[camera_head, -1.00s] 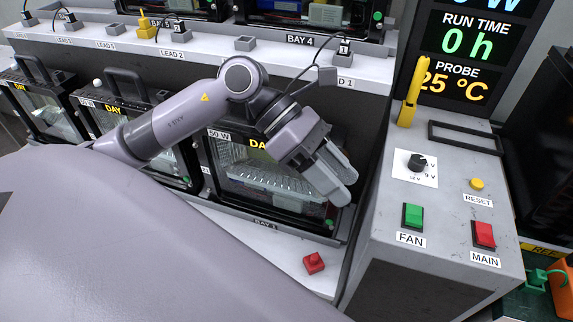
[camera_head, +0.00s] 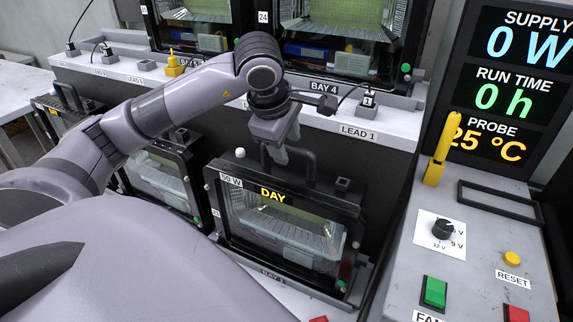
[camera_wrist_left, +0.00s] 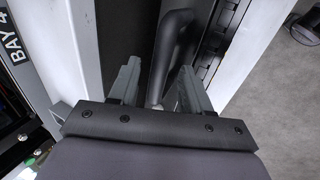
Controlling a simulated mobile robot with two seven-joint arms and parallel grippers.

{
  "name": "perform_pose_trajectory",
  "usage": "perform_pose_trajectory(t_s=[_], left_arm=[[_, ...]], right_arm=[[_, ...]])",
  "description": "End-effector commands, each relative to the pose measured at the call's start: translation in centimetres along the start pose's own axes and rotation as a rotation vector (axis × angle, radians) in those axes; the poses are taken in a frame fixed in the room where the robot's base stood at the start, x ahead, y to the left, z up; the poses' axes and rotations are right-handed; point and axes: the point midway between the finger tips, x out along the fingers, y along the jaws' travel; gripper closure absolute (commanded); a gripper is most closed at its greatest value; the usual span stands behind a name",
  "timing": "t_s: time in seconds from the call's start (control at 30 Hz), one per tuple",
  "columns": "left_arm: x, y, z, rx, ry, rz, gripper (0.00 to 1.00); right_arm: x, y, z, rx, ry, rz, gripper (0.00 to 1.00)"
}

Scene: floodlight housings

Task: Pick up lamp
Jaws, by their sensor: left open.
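The lamp (camera_head: 290,225) is a black floodlight housing marked 50 W and DAY, with a glass front and a black handle (camera_head: 309,168) on top. It stands upright in bay 1. My left gripper (camera_head: 280,156) points down over the lamp's top, at the handle. In the left wrist view the handle (camera_wrist_left: 172,45) runs between the two open fingers of the gripper (camera_wrist_left: 160,75), with gaps at its sides. Part of the handle is hidden behind the gripper in the head view. My right gripper is not in view.
Another DAY lamp (camera_head: 165,180) stands to the left. A grey shelf (camera_head: 385,128) labelled LEAD 1 and BAY 4 runs behind, with a cable close to my gripper. A control console (camera_head: 480,235) with switches and a yellow probe (camera_head: 438,150) stands to the right.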

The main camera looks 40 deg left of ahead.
Motion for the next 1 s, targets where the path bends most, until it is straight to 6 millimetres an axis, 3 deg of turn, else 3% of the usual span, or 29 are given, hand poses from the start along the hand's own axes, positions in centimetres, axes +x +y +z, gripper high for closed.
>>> perform_pose_trajectory(t_s=[0.17,0.43,0.57,0.6,1.0], left_arm=[[2.1,-0.1,0.0,0.000,0.000,-0.002,0.52],[2.3,0.0,0.0,0.001,-0.002,0.000,0.52],[2.3,0.0,0.0,0.001,-0.002,0.000,0.94],[2.3,0.0,0.0,0.001,-0.002,0.000,1.00],[2.2,0.0,0.0,0.000,-0.002,0.000,1.00]], right_arm=[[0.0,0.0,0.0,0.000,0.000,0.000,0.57],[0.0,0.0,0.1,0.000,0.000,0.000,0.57],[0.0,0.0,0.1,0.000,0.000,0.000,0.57],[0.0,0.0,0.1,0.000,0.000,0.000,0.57],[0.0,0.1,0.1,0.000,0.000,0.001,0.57]])
